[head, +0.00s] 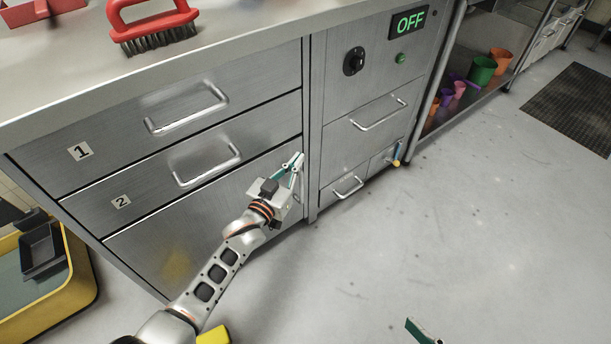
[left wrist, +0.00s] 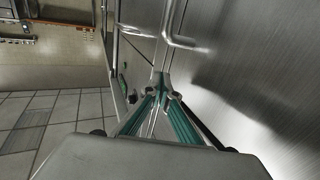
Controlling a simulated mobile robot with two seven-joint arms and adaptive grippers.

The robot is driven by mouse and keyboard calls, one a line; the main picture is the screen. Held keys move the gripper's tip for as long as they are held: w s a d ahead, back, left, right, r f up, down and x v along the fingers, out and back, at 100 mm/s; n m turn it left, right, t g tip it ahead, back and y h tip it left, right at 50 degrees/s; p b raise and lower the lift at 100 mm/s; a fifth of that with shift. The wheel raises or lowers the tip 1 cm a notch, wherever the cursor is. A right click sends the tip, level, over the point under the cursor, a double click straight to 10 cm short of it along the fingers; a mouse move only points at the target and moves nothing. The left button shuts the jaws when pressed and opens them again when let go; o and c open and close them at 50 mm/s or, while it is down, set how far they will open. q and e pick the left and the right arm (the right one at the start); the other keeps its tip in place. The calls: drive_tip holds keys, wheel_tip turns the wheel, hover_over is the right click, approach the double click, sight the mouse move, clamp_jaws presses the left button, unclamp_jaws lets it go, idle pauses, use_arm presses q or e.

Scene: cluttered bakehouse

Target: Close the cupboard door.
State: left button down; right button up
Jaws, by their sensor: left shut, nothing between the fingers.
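The cupboard door (head: 190,225) is the large plain steel panel below drawer 2. It looks flush or nearly flush with the cabinet front; I cannot tell whether a small gap remains. My left gripper (head: 295,161) is shut and empty at the panel's upper right edge, beside the narrow upright between the cabinet sections. In the left wrist view its fingertips (left wrist: 164,88) meet close to the steel front (left wrist: 255,70); whether they touch it is unclear. The arm hides part of the panel. Only a green finger of my right gripper (head: 422,332) shows, at the bottom edge.
Drawer 1 (head: 170,122) and drawer 2 (head: 180,180) sit above the panel, with protruding bar handles. A red brush (head: 153,27) lies on the worktop (head: 240,32). A yellow-rimmed container (head: 60,308) stands at left. The floor (head: 480,215) at right is clear.

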sight(293, 146)
use_arm(q)
drive_tip(key=shift+w+a+n+t+y+b, duration=0.2)
drive_tip(key=shift+w+a, duration=0.15)
drive_tip(key=shift+w, duration=0.3)
drive_tip(key=shift+w+a+n+t+y+b, duration=0.1)
drive_tip(key=shift+w+a+y+b, duration=0.1)
drive_tip(key=shift+w+a, duration=0.3)
drive_tip(key=shift+w+r, duration=0.2)
drive_tip(key=shift+w, duration=0.05)
use_arm(e)
drive_tip(key=shift+s+a+f+m, duration=0.25)
drive_tip(key=shift+a+m, duration=0.1)
drive_tip(key=shift+a, duration=0.1)
drive_tip(key=shift+s+a+f+m, duration=0.2)
drive_tip(key=shift+s+a+m, duration=0.05)
drive_tip(key=shift+a+m, duration=0.15)
use_arm(q)
drive_tip(key=shift+r, duration=0.1)
use_arm(e)
drive_tip(key=shift+r, duration=0.1)
